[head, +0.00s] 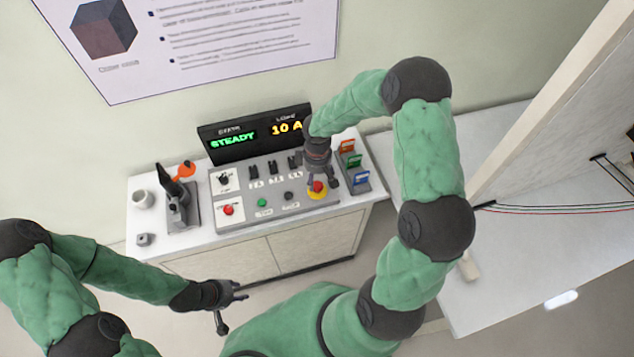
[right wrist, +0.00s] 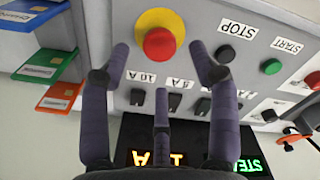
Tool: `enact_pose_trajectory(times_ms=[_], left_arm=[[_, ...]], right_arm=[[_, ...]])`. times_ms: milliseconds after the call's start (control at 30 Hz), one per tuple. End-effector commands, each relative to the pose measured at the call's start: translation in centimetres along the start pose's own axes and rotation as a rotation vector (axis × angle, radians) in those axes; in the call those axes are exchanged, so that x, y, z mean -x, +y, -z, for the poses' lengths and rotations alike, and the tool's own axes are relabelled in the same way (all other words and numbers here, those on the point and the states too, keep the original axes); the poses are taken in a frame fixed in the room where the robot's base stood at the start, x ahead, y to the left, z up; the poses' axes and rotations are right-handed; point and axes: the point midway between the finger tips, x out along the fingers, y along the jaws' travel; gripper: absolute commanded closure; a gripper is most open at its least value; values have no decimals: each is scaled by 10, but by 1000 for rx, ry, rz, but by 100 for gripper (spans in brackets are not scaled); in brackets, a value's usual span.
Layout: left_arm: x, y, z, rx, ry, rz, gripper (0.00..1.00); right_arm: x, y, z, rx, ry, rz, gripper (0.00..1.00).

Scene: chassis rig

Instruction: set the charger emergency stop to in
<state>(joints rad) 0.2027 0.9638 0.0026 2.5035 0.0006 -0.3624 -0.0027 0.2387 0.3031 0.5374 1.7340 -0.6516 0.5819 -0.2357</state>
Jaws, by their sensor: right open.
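The emergency stop is a red mushroom button (head: 318,187) on a yellow round base, at the right front of the grey control panel (head: 262,219). In the right wrist view the red button (right wrist: 159,43) and its yellow base (right wrist: 158,18) show clearly. Whether it is in or out I cannot tell. My right gripper (head: 322,182) is over the button from above. In the right wrist view its open, empty fingers (right wrist: 160,55) lie on either side of the button, with no clear contact. My left gripper (head: 232,306) is empty, its fingers spread, in front of the cabinet.
Another red button (head: 228,210) is at the panel's left. The display (head: 255,131) reads STEADY and 10 A.

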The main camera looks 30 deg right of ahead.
Motion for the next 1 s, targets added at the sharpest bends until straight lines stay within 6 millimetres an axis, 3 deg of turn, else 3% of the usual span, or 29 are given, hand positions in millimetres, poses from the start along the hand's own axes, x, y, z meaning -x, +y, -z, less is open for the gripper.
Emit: enact_pose_trajectory(times_ms=[233, 667, 900, 1000], left_arm=[[-4, -1, 0, 0, 0, 0, 60], [-4, -1, 0, 0, 1, 0, 60], [-4, -1, 0, 0, 1, 0, 60], [-4, -1, 0, 0, 1, 0, 60]], right_arm=[[-33, 0, 0, 0, -1, 1, 39], [-41, 0, 0, 0, 1, -1, 39], [-41, 0, 0, 0, 1, -1, 100], [-41, 0, 0, 0, 1, -1, 100]])
